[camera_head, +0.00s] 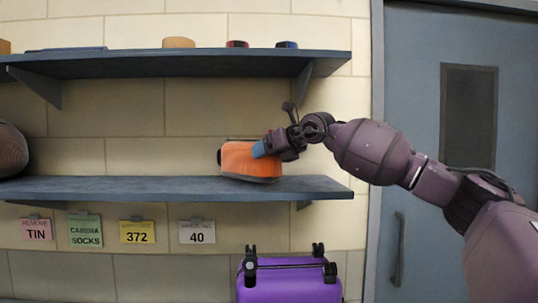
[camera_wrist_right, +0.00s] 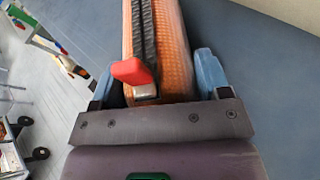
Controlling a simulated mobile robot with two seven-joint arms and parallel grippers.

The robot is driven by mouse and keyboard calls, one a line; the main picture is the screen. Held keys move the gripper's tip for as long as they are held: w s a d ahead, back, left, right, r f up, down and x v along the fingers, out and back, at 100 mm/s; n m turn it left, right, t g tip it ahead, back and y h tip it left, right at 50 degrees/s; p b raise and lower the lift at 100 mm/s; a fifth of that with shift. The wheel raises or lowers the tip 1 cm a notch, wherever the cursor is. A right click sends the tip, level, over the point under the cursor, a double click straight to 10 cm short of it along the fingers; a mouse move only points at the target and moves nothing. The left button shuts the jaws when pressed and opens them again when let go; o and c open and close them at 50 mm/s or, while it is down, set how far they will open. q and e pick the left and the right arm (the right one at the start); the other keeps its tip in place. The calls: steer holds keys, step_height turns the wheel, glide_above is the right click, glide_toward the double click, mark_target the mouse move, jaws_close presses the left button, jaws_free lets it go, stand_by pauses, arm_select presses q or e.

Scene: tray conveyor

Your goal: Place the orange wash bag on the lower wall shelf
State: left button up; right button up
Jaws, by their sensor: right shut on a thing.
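The orange wash bag (camera_head: 245,162) is at the right part of the lower wall shelf (camera_head: 120,188). It is slightly tilted, and its dark base overlaps the shelf top in the head view; I cannot tell whether it rests there fully. My right gripper (camera_head: 266,148) reaches in from the right and is shut on the bag. In the right wrist view the wash bag (camera_wrist_right: 178,45) shows a black zip and a red pull between the blue fingers of my right gripper (camera_wrist_right: 158,78). My left gripper is not in view.
The upper shelf (camera_head: 200,64) hangs above with several small items. A dark round object (camera_head: 12,150) stands at the lower shelf's left end; the middle is clear. Labels hang below, and a purple suitcase (camera_head: 290,285) stands under the right end. A blue door (camera_head: 425,50) is at right.

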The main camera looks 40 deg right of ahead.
steer(key=shift+w+d+f, duration=0.15)
steer(key=shift+d+f, duration=0.05)
steer(key=shift+f, duration=0.1)
steer(key=shift+a, duration=0.1)
steer(key=o, duration=1.2)
steer(key=shift+f, duration=0.15)
